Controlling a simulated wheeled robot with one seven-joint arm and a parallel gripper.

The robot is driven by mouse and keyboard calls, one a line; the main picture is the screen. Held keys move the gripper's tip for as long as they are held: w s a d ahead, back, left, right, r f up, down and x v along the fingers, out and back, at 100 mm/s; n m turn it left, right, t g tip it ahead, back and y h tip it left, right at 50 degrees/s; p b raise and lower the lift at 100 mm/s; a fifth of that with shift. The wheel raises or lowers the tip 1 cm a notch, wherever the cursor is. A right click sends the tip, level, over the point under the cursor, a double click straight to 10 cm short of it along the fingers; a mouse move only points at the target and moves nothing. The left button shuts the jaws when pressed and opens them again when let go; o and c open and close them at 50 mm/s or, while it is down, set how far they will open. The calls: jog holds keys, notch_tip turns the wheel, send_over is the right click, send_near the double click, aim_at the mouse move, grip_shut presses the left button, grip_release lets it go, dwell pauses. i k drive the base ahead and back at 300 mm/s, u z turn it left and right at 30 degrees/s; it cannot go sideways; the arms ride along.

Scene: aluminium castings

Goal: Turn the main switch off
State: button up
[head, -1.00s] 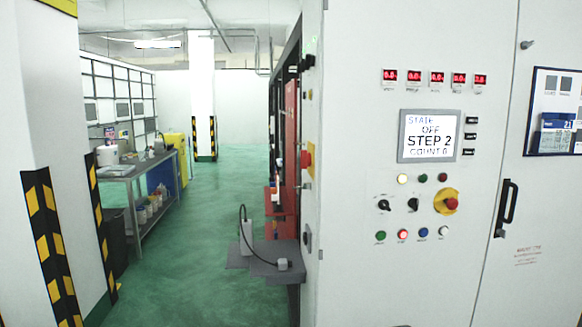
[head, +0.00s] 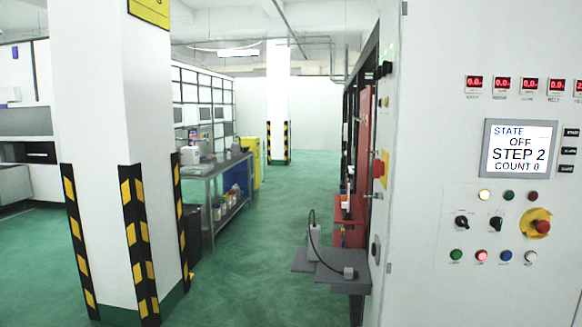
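A white control cabinet (head: 430,230) stands at the right of the head view. On its narrow side is a red and yellow switch (head: 380,169), seen at a steep angle, so its handle position cannot be made out. On the front are two black rotary knobs (head: 462,222) and a red knob on a yellow plate (head: 536,224). The labels are too small to show which one is the main switch. A screen (head: 519,148) reads "STATE OFF, STEP 2, COUNT 0". My gripper is not in view.
A grey shelf (head: 325,270) with a cable juts out at the cabinet's left side. A white pillar (head: 100,100) with yellow-black guards stands at left. A workbench (head: 205,180) stands behind it. The green floor (head: 240,290) between pillar and cabinet is clear.

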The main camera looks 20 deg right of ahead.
aim_at(378, 166)
jog(key=u, duration=0.1)
jog(key=i, duration=1.3)
jog(key=z, duration=0.95)
